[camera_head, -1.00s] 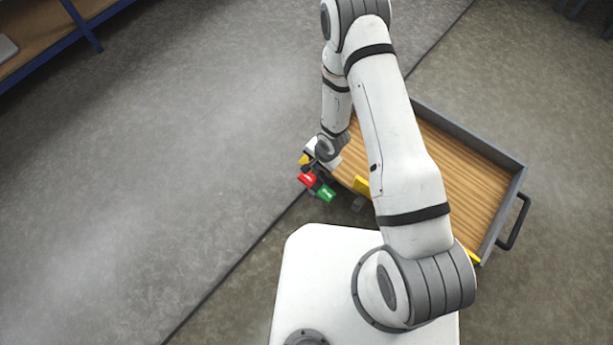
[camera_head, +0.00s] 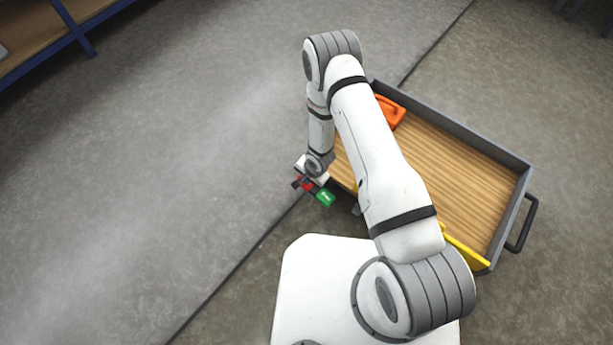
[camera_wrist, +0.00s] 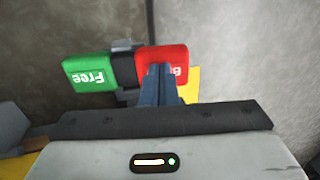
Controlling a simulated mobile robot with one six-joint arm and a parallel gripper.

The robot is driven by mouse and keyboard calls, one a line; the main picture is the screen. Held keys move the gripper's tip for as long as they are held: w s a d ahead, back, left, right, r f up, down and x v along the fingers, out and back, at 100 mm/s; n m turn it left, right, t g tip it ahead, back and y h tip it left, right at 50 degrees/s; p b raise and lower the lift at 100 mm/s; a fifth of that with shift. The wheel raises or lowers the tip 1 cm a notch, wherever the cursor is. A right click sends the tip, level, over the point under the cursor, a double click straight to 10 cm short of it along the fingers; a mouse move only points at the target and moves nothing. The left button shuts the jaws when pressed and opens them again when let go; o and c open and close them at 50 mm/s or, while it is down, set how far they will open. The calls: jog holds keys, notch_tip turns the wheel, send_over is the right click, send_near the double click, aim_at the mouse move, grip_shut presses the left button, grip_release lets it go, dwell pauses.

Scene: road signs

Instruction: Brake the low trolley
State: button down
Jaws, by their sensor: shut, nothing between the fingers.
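The low trolley (camera_head: 470,172) has a wooden deck and grey rim, and stands right of my arm, which hides part of it. At its near left corner is a rocker pedal with a red pad (camera_wrist: 160,65) and a green pad (camera_wrist: 88,74) marked "Free". The red pad's lettering is mostly covered by my fingers, with only a "B" showing. In the head view the green pad (camera_head: 326,198) is clear and the red pad is mostly hidden. My gripper (camera_wrist: 160,72) is shut and empty, its fingertips over the red pad. I cannot tell whether they touch it or how the pedal is tilted.
An orange object (camera_head: 392,110) lies at the deck's far left corner. A yellow strip (camera_head: 465,246) runs on the near edge. A black handle (camera_head: 524,224) sticks out at the right. A blue-framed shelf (camera_head: 75,28) stands top left. The floor at left is clear.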

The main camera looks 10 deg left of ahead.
jog(key=shift+f, duration=0.2)
jog(key=shift+a, duration=0.55)
jog(key=shift+d, duration=0.4)
jog(key=shift+w, duration=0.1)
jog(key=shift+w+a+f, duration=0.2)
jog(key=shift+a+f, duration=0.05)
jog(key=shift+f, duration=0.05)
jog(key=shift+w+a+f+p, duration=0.1)
jog(key=shift+a+f+p, duration=0.15)
jog(key=shift+p, duration=0.1)
jog(key=shift+w+a+f, duration=0.2)
jog(key=shift+a+f, duration=0.15)
jog(key=shift+f, duration=0.1)
jog(key=shift+f, duration=0.1)
